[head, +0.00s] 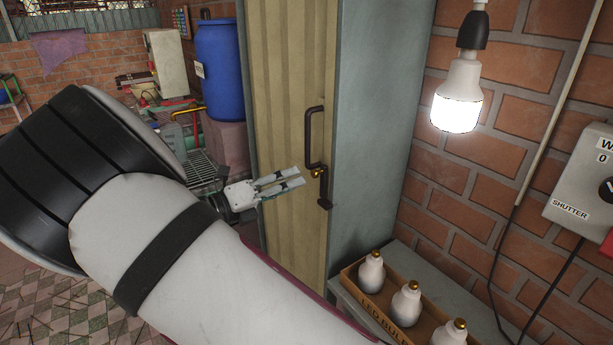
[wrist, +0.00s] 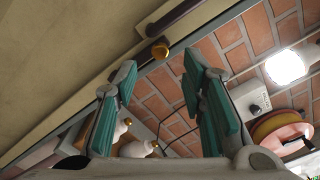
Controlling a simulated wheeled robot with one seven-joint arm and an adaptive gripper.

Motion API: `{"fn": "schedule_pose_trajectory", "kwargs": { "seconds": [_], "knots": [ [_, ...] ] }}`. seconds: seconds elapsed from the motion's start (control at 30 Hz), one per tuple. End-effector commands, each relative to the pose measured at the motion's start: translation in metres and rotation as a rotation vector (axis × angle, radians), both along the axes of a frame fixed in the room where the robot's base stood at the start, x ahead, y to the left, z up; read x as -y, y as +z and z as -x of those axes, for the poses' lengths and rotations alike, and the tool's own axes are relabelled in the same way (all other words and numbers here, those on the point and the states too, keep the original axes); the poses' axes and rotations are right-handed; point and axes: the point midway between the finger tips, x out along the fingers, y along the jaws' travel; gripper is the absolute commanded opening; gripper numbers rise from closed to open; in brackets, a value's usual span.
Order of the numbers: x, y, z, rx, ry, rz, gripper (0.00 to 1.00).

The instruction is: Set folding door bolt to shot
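The folding door (head: 285,60) is a tan ribbed panel, upright beside a grey-green frame. Its bolt (head: 323,190) is a dark vertical piece below the dark pull handle (head: 309,140). A small round brass knob (head: 315,173) sits at the bolt's upper part; the knob also shows in the wrist view (wrist: 160,50). My gripper (head: 298,178) is open and empty, just left of the knob. In the wrist view, the teal-padded fingers (wrist: 158,78) are spread, and the knob appears beyond and between their tips. The knob looks apart from both fingers.
A box of LED bulbs (head: 378,315) stands on a grey surface at the lower right. A lit bulb (head: 458,95) hangs before the brick wall. A shutter control box (head: 575,185) is at the far right. A blue drum (head: 219,70) stands behind, left of the door.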

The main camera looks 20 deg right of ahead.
Motion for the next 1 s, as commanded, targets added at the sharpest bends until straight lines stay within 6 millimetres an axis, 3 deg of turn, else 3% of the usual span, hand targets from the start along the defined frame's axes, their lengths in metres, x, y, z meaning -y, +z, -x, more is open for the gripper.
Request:
{"fn": "schedule_pose_trajectory", "kwargs": {
  "seconds": [0.1, 0.3, 0.7, 0.73, 0.9, 1.0],
  "knots": [
    [0.021, 0.001, -0.006, 0.001, -0.003, 0.002, 0.38],
    [0.043, 0.000, -0.014, 0.001, -0.001, 0.002, 0.38],
    [0.050, 0.000, -0.016, 0.001, 0.001, -0.001, 0.38],
    [0.050, 0.000, -0.016, 0.000, 0.000, 0.000, 0.35],
    [0.050, 0.000, -0.016, 0.001, 0.000, 0.000, 0.00],
    [0.050, 0.000, -0.016, 0.001, 0.000, 0.000, 0.00]
  ]
}}
